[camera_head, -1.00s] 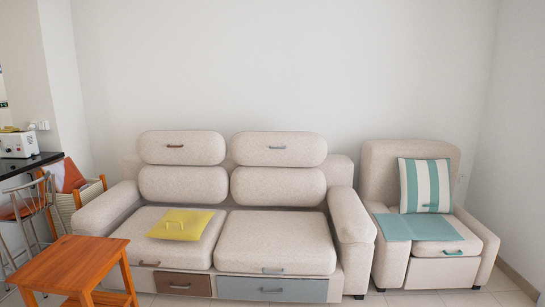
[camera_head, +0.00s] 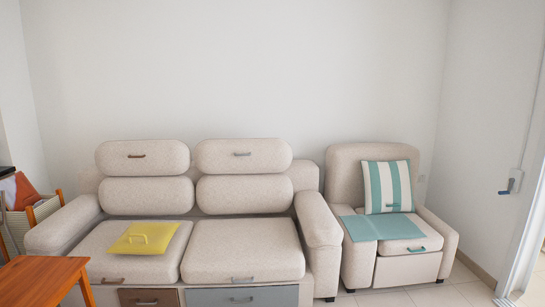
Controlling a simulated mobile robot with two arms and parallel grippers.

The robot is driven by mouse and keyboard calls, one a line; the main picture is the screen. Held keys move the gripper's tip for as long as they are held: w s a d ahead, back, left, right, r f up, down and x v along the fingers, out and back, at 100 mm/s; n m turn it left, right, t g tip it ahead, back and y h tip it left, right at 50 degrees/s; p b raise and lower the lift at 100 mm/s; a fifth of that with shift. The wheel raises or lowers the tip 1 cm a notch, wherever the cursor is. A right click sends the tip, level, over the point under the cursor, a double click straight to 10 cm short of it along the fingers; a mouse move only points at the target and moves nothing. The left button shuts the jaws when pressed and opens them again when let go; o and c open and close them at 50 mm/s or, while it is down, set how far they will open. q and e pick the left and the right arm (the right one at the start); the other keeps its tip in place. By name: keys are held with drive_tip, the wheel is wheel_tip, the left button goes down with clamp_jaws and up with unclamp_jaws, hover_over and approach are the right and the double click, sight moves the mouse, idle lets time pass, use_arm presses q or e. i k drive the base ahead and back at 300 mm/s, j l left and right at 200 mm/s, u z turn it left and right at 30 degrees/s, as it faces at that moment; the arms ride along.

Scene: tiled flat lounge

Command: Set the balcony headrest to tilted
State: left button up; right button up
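A beige two-seat sofa stands against the wall, with two rounded headrests on top of its backrests. The left headrest (camera_head: 143,157) has a brown handle (camera_head: 137,156) on its front. The right headrest (camera_head: 243,155) has a grey handle (camera_head: 242,154) and is nearer the door opening on the right. Both headrests look upright, one above each back cushion. No label shows which is the balcony one. Neither of my grippers is in view.
A wooden table (camera_head: 40,281) stands in front at the lower left. A beige armchair (camera_head: 345,172) with a striped cushion (camera_head: 388,187) is right of the sofa. A yellow pad (camera_head: 140,238) lies on the left seat. A white door frame (camera_head: 525,235) is at the right edge.

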sight(243, 157)
drive_tip(key=i+j+z, duration=0.1)
drive_tip(key=i+z, duration=0.3)
drive_tip(key=i+j+z, duration=0.15)
drive_tip(key=z, duration=0.25)
drive_tip(key=i, duration=0.1)
